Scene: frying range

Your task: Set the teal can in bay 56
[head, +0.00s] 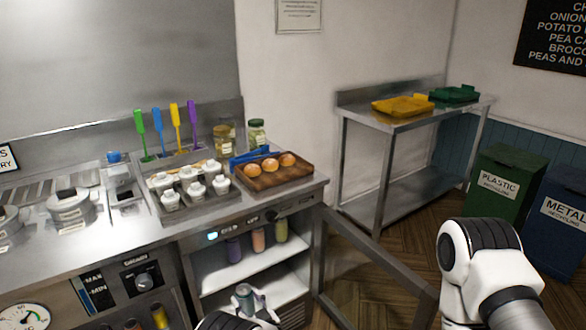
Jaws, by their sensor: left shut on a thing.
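My left gripper (252,302) is low at the bottom middle of the head view, in front of the open shelving under the counter. It is shut on a small grey-teal can (243,290), seen from above and partly hidden by the gripper. The upper shelf (215,272) behind it holds a purple can (233,249), an orange can (258,240) and a yellow-green can (281,230) in a row. No bay number is readable, so I cannot tell which place is bay 56. My right arm shows at the lower right, but its gripper is out of view.
The steel counter (100,235) carries a wooden tray (272,182) of round brown items and a rack of white-topped pots (195,184). Green (492,190) and blue (560,222) bins stand at right.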

